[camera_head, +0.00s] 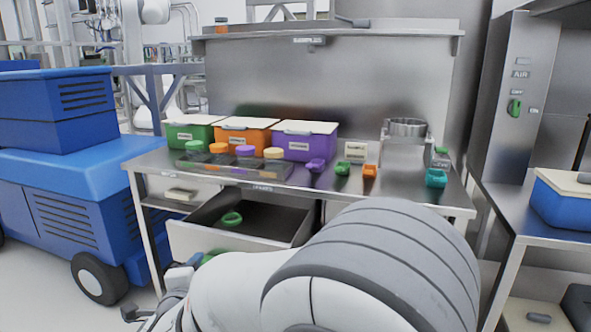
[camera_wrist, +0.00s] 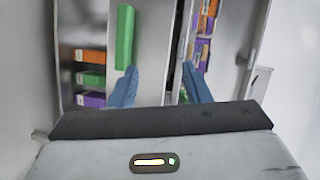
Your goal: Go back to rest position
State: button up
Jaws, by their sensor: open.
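My gripper (camera_wrist: 158,74) shows in the wrist view with its two blue fingers apart and nothing between them. Beyond the fingers are pale panels, a green bar-shaped thing (camera_wrist: 125,38) and stacks of orange, green and purple boxes (camera_wrist: 91,78). I cannot tell how far away these are. In the head view my white and grey arm fills the lower middle and hides part of the bench front. My fingers cannot be made out clearly there.
A steel bench (camera_head: 400,195) holds green (camera_head: 193,132), orange (camera_head: 241,138) and purple (camera_head: 304,146) lidded bins, with small scoops in front. A drawer (camera_head: 210,240) below stands open with a green ring (camera_head: 231,219) inside. A blue machine (camera_head: 60,165) stands left; another bench (camera_head: 545,220) stands right.

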jog(key=d+r+n+g+y+p, duration=0.45)
jog(key=d+r+n+p, duration=0.55)
jog(key=d+r+p, duration=0.3)
jog(key=s+d+r+n+g+h+p, duration=0.2)
jog(key=s+d+r+n+g+p, duration=0.1)
jog(key=s+d, duration=0.6)
jog(key=s+d+r+n+g+h+p, duration=0.2)
jog(key=s+d+g+p, duration=0.3)
jog(key=s+d, duration=0.4)
jog(key=d+r+h+p, duration=0.1)
jog(key=d, duration=0.3)
jog(key=shift+s+n+g, duration=0.25)
jog(key=shift+n+g, duration=0.1)
jog(key=shift+n, duration=0.05)
jog(key=shift+c, duration=0.8)
